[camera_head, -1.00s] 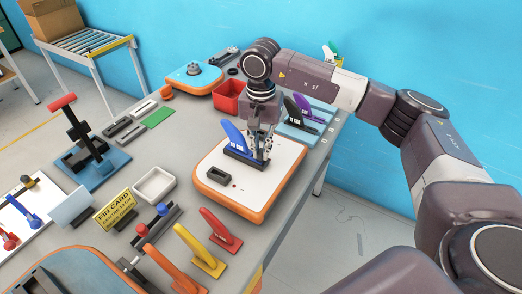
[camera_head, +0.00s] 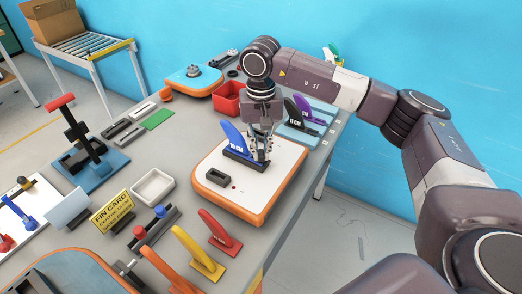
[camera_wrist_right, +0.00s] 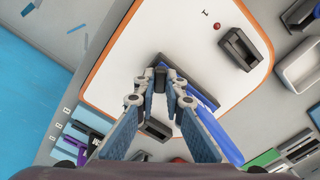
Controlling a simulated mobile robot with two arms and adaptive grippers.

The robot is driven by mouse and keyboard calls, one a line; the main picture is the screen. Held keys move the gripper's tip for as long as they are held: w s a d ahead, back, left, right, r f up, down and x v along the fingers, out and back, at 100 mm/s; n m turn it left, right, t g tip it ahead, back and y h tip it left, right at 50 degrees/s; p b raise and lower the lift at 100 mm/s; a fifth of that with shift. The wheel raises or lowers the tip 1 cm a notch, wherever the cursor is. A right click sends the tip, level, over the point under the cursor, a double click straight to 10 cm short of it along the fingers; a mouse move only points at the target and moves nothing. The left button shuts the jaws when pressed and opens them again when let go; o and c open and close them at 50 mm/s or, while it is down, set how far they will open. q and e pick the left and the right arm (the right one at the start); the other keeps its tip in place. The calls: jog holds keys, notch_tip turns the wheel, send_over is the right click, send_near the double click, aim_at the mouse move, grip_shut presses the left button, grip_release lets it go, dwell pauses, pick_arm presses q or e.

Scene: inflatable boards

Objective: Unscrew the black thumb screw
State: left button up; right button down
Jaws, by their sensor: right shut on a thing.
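A white board with an orange rim (camera_head: 283,190) lies on the table. A blue fin (camera_head: 234,136) stands on it in a black base (camera_head: 236,157); the fin also shows in the right wrist view (camera_wrist_right: 204,97). My right gripper (camera_head: 262,158) points down at the right end of this base. In the right wrist view its fingertips (camera_wrist_right: 160,79) are closed around a small dark piece, probably the black thumb screw, which the fingers mostly hide. My left gripper is not in view.
A black slotted box (camera_head: 217,177) sits on the board's left part. Red (camera_head: 222,233) and yellow fins (camera_head: 198,254) stand in front. Black and purple fins stand behind the gripper. A red bin (camera_head: 229,98) and white tray (camera_head: 153,187) are nearby.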

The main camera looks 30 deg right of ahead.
jog(key=shift+f+n+b, duration=0.15)
jog(key=shift+n+b, duration=0.25)
jog(key=shift+n, duration=1.1)
jog(key=shift+n+b, duration=0.5)
jog(key=shift+n, duration=1.2)
